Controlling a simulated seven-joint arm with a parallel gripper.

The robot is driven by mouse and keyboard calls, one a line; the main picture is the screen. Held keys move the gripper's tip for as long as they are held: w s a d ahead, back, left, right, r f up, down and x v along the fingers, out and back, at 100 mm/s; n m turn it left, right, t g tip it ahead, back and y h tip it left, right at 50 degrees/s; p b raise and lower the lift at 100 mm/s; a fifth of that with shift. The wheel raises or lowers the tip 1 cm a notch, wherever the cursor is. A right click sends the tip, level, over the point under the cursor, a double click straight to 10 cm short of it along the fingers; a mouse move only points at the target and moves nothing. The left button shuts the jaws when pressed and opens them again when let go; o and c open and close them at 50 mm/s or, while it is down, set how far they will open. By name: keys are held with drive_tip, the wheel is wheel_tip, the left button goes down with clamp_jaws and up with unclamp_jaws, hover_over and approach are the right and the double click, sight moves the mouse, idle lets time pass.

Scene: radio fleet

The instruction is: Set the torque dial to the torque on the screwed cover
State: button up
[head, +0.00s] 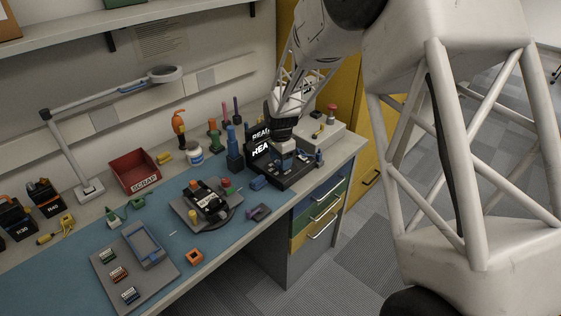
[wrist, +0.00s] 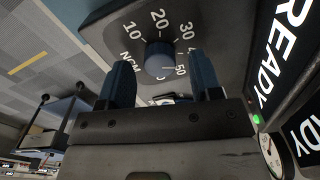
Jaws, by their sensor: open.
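The torque dial is a round blue knob (wrist: 160,57) on a dark plate (wrist: 215,25) with white numbers from 10 to 50 and the letters NCM. I cannot make out a pointer on the knob. In the wrist view my gripper (wrist: 161,75) is open, one blue finger on each side of the knob, with gaps showing. In the head view my gripper (head: 285,155) is low over the dark station at the back right and hides the dial. A black radio (head: 206,203) lies on a grey stand on the blue mat. Any torque marking on its cover is too small to read.
Signs reading READY (wrist: 285,45) stand close to the right of the dial. A blue post tool (head: 234,150) stands left of the station. A red scrap bin (head: 134,172), a grey tray (head: 133,262) and a lamp (head: 90,188) are further left.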

wheel_tip(320, 180, up, 7)
drive_tip(key=shift+f, duration=0.1)
idle(0.3)
idle(0.4)
drive_tip(key=shift+s+d+r, duration=0.15)
drive_tip(key=shift+s+r, duration=0.05)
drive_tip(key=shift+r, duration=0.05)
drive_tip(key=s+d+r+n, duration=0.2)
drive_tip(key=s+d+r, duration=0.25)
drive_tip(key=s, duration=0.25)
drive_tip(key=s+d+r+n+t, duration=0.1)
drive_tip(key=s+d+r+n, duration=0.15)
drive_tip(key=s+r, duration=0.4)
drive_tip(key=s+d+r+n, duration=0.1)
drive_tip(key=s+d+r, duration=0.3)
drive_tip(key=s, duration=0.3)
drive_tip(key=s+d+r+n, duration=0.1)
drive_tip(key=s+d+n, duration=0.1)
drive_tip(key=s, duration=0.9)
drive_tip(key=s+d+n+t, duration=0.1)
drive_tip(key=s+d+n, duration=0.2)
drive_tip(key=s, duration=0.9)
drive_tip(key=shift+s+d+r+t, duration=0.15)
drive_tip(key=shift+d+r+t, duration=0.2)
drive_tip(key=shift+d, duration=0.15)
